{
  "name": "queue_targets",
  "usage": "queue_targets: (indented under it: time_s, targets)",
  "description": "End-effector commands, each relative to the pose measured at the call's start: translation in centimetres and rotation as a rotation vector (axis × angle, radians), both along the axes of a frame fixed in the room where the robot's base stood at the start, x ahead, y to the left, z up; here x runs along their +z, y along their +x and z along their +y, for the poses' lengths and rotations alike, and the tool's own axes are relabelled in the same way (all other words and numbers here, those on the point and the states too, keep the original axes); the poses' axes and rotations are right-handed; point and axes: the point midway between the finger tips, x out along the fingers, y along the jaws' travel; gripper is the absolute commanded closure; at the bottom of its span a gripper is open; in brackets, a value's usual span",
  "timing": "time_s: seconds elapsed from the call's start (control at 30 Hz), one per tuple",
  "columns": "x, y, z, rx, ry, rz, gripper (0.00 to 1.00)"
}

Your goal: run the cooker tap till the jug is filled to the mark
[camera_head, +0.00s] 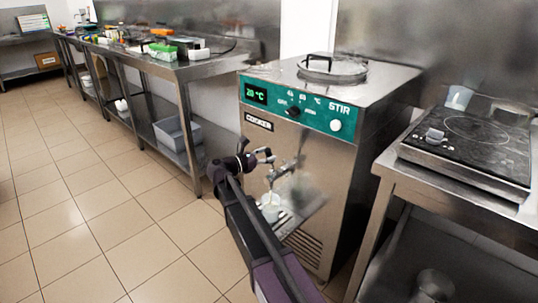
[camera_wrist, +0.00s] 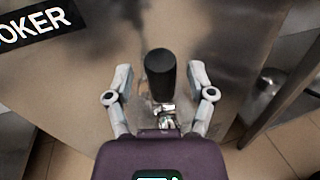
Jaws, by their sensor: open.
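The cooker (camera_head: 305,150) is a steel cabinet with a green control strip and a 20 °C display. Its tap (camera_head: 281,170) sticks out of the front. A small pale jug (camera_head: 270,213) stands below the tap on the drip shelf. A thin pale streak shows between spout and jug; I cannot tell if it is running liquid. The jug's mark and fill level are too small to read. My gripper (camera_head: 265,155) is at the tap. In the wrist view my gripper (camera_wrist: 160,75) is open, its fingers either side of the black tap handle (camera_wrist: 160,76), with gaps.
A steel table (camera_head: 395,165) with a black hob (camera_head: 470,145) stands right of the cooker. A long steel bench (camera_head: 200,70) with several containers runs along the left, a grey bin (camera_head: 180,133) on its lower shelf. The tiled floor at left is clear.

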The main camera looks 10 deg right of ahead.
Motion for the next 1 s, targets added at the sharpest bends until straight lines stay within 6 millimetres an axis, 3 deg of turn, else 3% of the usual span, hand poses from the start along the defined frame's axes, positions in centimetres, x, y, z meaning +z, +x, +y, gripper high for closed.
queue_targets:
  time_s: [0.43,0.47,0.6,0.7,1.0]
  targets:
    - [0.00,0.29,-0.71,0.001,0.000,0.000,0.30]
    - [0.00,0.28,-0.72,0.001,0.000,0.000,0.33]
    - [0.00,0.28,-0.70,0.001,0.000,0.000,0.74]
    - [0.00,0.28,-0.68,0.001,0.000,0.000,1.00]
    - [0.14,0.40,-1.28,-0.005,0.008,0.005,1.00]
